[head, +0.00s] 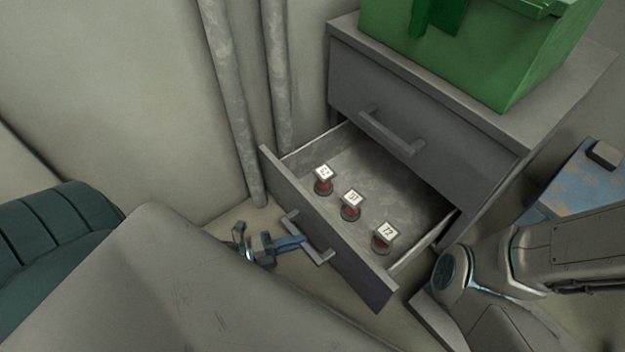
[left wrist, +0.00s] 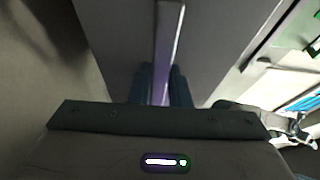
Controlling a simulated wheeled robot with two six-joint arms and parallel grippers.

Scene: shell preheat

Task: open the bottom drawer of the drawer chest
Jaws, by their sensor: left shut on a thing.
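The grey drawer chest (head: 420,120) stands at the upper right of the head view. Its bottom drawer (head: 345,255) is pulled well out, and its inside shows. In the left wrist view the handle (left wrist: 168,50) runs between the two dark fingers (left wrist: 160,85). My right gripper is not visible.
The upper drawer (head: 391,131) is shut. A green crate (head: 470,50) sits on top of the chest. Pipes (head: 233,100) run up the wall just left of the open drawer. A blue worn surface (head: 580,185) lies at the right.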

